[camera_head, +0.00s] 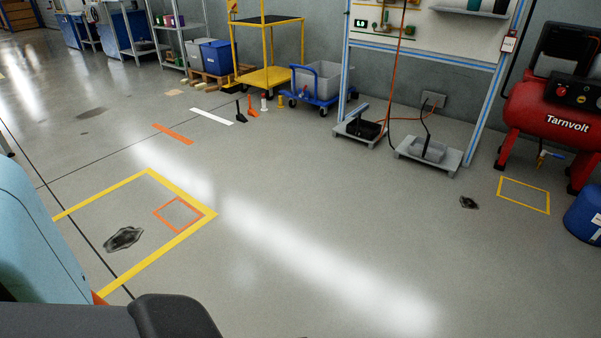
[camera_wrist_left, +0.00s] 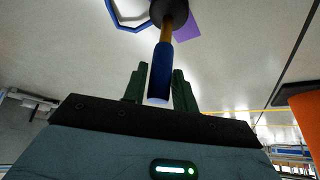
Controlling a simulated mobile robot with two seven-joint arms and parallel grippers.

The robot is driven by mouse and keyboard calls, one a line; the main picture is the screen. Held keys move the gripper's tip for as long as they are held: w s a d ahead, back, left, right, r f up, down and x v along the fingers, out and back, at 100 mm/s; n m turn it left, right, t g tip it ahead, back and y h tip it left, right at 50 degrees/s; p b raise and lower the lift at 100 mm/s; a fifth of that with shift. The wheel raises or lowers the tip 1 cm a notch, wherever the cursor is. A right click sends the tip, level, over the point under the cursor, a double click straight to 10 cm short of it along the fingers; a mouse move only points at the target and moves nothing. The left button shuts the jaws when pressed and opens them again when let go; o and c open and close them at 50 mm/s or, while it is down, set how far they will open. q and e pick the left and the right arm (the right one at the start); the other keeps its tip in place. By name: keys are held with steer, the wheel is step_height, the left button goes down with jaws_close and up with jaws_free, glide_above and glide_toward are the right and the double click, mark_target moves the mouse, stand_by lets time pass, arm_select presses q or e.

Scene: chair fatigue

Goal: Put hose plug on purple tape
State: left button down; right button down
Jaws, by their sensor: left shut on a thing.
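In the left wrist view, my left gripper (camera_wrist_left: 159,72) has its dark green fingers on both sides of what looks like the hose plug (camera_wrist_left: 161,76). It has a blue sleeve and a brass-coloured shaft, which runs up to a dark round part at the top edge. A purple patch (camera_wrist_left: 187,27), likely the purple tape, lies on the pale floor beside the dark round part and is partly hidden by it. I cannot tell whether they touch. The head view shows neither the plug, the purple tape nor my grippers.
A blue angular outline (camera_wrist_left: 118,22) is near the plug in the left wrist view.

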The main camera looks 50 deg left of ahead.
arm_select(q)
steer(key=shift+f, duration=0.1)
arm_select(e)
steer(key=shift+s, duration=0.15)
arm_select(q)
steer(key=shift+f, duration=0.1)
steer(key=c, duration=1.1)
jaws_free()
arm_select(e)
steer(key=shift+s, duration=0.2)
arm_select(q)
steer(key=p+v, duration=0.6)
steer(key=v, duration=0.6)
arm_select(e)
step_height(320, 180, up, 6)
steer(key=shift+w, duration=0.3)
